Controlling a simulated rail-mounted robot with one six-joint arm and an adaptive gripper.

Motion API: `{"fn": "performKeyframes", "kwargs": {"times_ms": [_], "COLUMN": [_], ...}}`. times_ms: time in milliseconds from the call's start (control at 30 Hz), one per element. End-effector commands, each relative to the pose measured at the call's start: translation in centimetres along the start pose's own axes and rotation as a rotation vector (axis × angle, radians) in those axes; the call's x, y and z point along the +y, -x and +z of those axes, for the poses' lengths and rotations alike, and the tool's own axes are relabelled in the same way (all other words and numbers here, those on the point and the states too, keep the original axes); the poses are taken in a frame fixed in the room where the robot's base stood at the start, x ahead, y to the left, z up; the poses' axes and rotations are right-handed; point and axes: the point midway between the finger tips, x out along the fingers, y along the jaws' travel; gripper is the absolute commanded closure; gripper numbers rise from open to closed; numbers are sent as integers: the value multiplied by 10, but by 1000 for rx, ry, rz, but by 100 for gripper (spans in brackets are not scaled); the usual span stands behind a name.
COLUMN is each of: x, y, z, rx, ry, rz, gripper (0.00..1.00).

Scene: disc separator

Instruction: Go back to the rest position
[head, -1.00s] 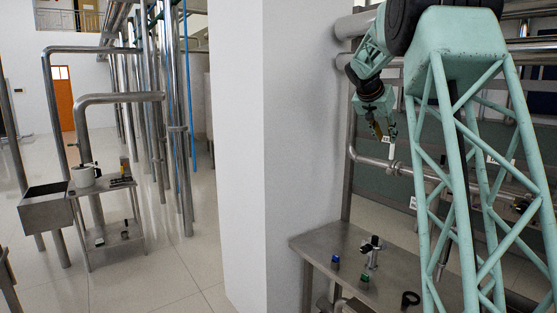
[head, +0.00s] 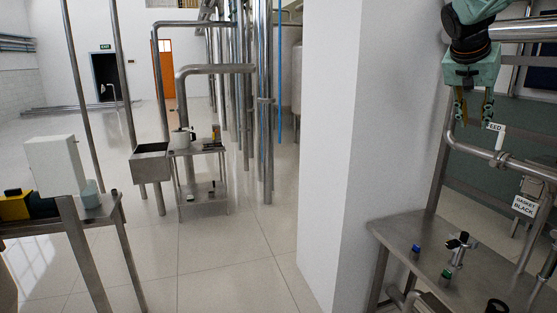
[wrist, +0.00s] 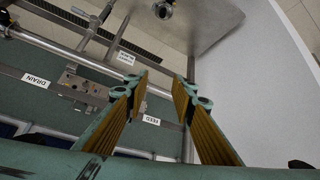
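My gripper (head: 474,115) hangs from my green arm at the upper right of the head view, fingers pointing down. Its two yellow-brown fingers are spread with nothing between them. The wrist view also shows the gripper (wrist: 159,85) with clear space between its fingertips. In the head view it is in front of a green wall and near a pipe with a "FEED" tag (head: 496,127). It appears well above the steel table (head: 400,229) and apart from the things on it.
Farther left are a small bench (head: 207,201), a table with a white box (head: 55,165), and open floor.

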Motion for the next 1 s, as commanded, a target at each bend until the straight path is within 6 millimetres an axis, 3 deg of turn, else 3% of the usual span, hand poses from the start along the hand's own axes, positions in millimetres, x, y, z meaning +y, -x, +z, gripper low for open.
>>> {"fn": "performKeyframes", "kwargs": {"times_ms": [400,1000], "x": [-6,9], "y": [76,166], "z": [90,229], "rx": [-58,-134], "ry": [124,305], "rz": [-73,-181], "gripper": [76,76]}}
